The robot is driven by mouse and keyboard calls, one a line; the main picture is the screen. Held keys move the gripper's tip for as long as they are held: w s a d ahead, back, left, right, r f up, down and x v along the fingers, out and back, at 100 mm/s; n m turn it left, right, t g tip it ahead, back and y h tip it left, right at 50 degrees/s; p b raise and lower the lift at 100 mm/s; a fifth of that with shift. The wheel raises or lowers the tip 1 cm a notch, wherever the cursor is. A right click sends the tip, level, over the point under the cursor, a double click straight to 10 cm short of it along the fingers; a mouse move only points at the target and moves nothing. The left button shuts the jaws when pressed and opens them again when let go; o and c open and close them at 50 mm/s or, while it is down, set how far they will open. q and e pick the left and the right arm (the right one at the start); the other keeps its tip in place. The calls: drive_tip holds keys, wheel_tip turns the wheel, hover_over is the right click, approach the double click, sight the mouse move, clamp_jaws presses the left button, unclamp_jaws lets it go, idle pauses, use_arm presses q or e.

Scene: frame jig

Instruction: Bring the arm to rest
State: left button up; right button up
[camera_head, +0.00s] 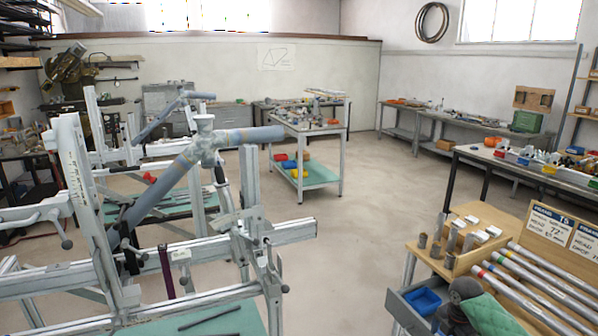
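On the left stands a metal frame jig (215,288) with clamps and posts. Grey-blue frame tubes (170,185) are held in it, meeting at a pale joint near its top.
At the lower right a wooden bench (425,248) bears several metal tubes (530,275) and short upright cylinders. An open drawer (400,312) beneath it holds a blue tray (424,300), beside a green cloth (493,316). A wheeled-looking cart (309,129) stands further back. Floor (350,230) between is clear.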

drive_tip(key=s+a+f+m+t+y, duration=0.1)
drive_tip(key=s+a+f+m, duration=0.35)
drive_tip(key=s+a, duration=0.55)
drive_tip(key=s+a+f+m+t, duration=0.1)
drive_tip(key=s+a+f+m, duration=0.35)
drive_tip(key=s+a, duration=0.5)
drive_tip(key=s+a+r+m+t, duration=0.1)
drive_tip(key=s+r+m, duration=0.2)
drive_tip(key=s+m, duration=0.45)
drive_tip(key=s+a+r+m, duration=0.2)
drive_tip(key=s+r+m, duration=0.15)
drive_tip(key=s, duration=0.65)
drive_tip(key=s+f+x, duration=0.1)
drive_tip(key=s+x, duration=0.2)
drive_tip(key=x, duration=0.9)
drive_tip(key=s+x, duration=0.2)
drive_tip(key=x, duration=0.9)
use_arm(q)
drive_tip(key=shift+w+a, duration=0.3)
drive_tip(key=shift+a, duration=0.05)
use_arm(e)
drive_tip(key=s+f+g, duration=0.1)
drive_tip(key=s+f, duration=0.2)
drive_tip(key=f, duration=0.7)
drive_tip(key=s+f, duration=0.3)
drive_tip(key=f, duration=0.7)
drive_tip(key=shift+s+a+g, duration=0.3)
drive_tip(key=shift+a+g, duration=0.1)
